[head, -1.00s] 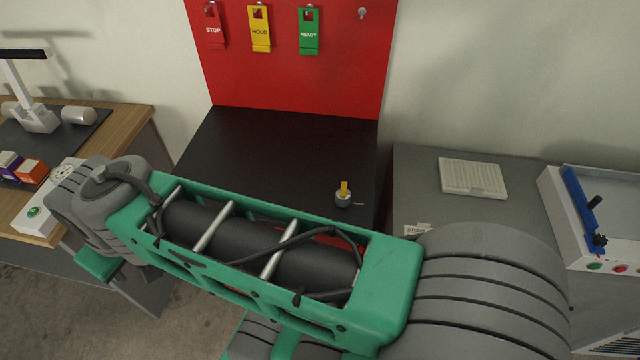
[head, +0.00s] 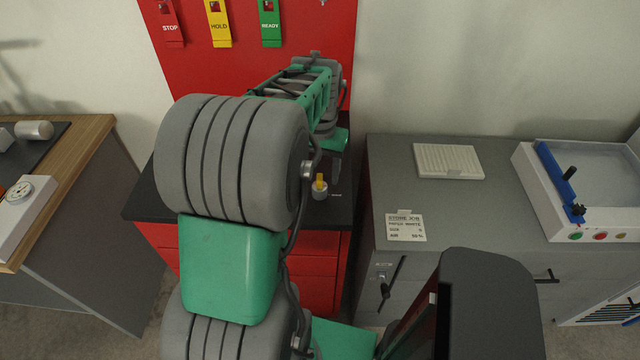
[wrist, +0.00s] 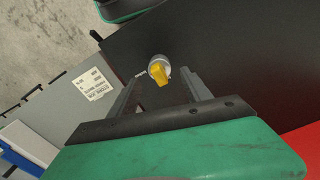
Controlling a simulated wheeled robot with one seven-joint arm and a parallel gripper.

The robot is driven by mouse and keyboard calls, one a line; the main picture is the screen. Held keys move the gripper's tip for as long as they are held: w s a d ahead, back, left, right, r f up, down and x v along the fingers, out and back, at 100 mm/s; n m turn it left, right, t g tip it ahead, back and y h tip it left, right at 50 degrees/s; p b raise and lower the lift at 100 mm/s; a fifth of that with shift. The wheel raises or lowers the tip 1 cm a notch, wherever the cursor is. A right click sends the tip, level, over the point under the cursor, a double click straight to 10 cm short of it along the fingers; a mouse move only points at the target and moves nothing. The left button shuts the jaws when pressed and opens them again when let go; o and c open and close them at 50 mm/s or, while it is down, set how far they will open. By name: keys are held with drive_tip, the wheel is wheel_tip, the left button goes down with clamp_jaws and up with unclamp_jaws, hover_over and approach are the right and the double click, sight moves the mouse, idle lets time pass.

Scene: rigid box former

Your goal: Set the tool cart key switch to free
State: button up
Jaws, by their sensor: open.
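The key switch (head: 320,192) is a yellow key in a round silver base on the black top of the red tool cart (head: 145,205). In the head view a small light mark lies just right of the base. In the wrist view the yellow key (wrist: 160,74) appears between the two finger tips of my gripper (wrist: 162,80). The fingers are apart and hold nothing. In the head view my gripper (head: 336,166) points down just behind and right of the switch; my arm hides much of the cart top. I cannot tell the exact height gap.
A grey cabinet (head: 400,170) stands right of the cart, with a job card (head: 405,228) and a white ribbed pad (head: 448,161). A white and blue machine (head: 570,200) sits farther right. STOP, HOLD and READY tags (head: 270,25) hang on the red back panel. A wooden desk (head: 75,165) stands left.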

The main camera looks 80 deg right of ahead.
sight(320, 185)
wheel_tip(320, 185, down, 5)
drive_tip(key=shift+f+p, duration=0.1)
drive_tip(key=shift+p, duration=0.2)
drive_tip(key=shift+c, duration=0.3)
clamp_jaws()
